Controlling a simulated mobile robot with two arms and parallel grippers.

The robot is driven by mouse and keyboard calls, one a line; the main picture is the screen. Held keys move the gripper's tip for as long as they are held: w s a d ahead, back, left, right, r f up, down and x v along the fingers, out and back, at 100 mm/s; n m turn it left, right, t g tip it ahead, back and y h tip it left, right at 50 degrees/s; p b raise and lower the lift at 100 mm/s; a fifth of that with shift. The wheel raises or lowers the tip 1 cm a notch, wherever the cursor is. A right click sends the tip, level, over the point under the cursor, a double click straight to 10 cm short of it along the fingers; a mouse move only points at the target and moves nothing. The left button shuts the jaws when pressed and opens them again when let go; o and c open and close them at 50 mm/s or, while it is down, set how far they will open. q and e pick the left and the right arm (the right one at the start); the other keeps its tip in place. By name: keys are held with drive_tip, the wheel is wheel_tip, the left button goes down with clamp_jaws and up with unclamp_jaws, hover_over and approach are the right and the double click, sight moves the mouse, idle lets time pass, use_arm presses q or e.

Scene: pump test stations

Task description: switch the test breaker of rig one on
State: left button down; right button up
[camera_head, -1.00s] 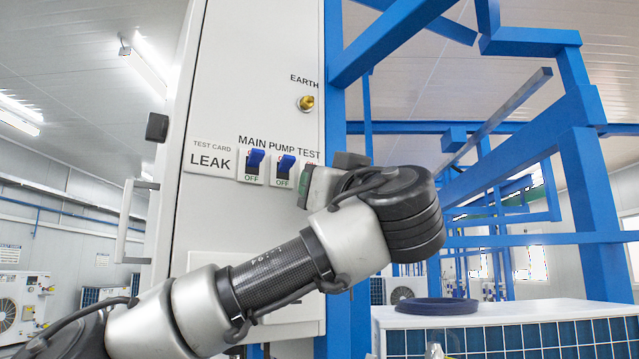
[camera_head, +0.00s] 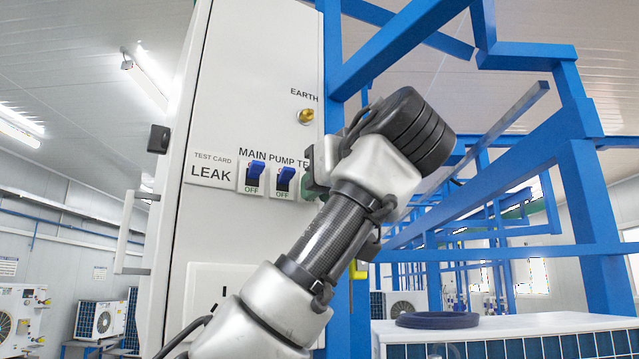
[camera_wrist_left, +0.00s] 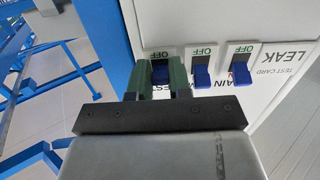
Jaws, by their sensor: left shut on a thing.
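The test breaker (camera_wrist_left: 160,72) is the third in a row on the white panel (camera_wrist_left: 215,20). In the left wrist view its blue lever sits between the green fingers of my left gripper (camera_wrist_left: 158,82), which is shut on it. An OFF label shows beside the lever. In the head view my left gripper (camera_head: 309,180) is at the panel's right edge and hides this breaker and part of the word TEST. The main breaker (camera_head: 255,177) and the pump breaker (camera_head: 284,182) show blue levers above green OFF labels. My right gripper is not in view.
A brass earth stud (camera_head: 306,116) is above the breakers. A LEAK test card (camera_head: 212,171) is at their left. A socket plate (camera_head: 215,290) is below. Blue frame beams (camera_head: 590,190) stand close on the right, with a dark ring (camera_head: 437,320) on a white unit.

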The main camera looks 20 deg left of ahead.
use_arm(q)
drive_tip(key=shift+r+g+h+p, duration=0.55)
drive_tip(key=shift+g+h+p, duration=0.35)
drive_tip(key=shift+h+p, duration=0.15)
drive_tip(key=shift+r+g+h+p, duration=0.55)
drive_tip(key=shift+g+h+p, duration=0.35)
drive_tip(key=shift+h, duration=0.15)
drive_tip(key=shift+a+h+p, duration=0.1)
drive_tip(key=shift+h+p, duration=0.2)
drive_tip(key=c, duration=1)
unclamp_jaws()
drive_tip(key=shift+f, duration=0.1)
drive_tip(key=shift+c, duration=0.2)
drive_tip(key=shift+w, duration=0.15)
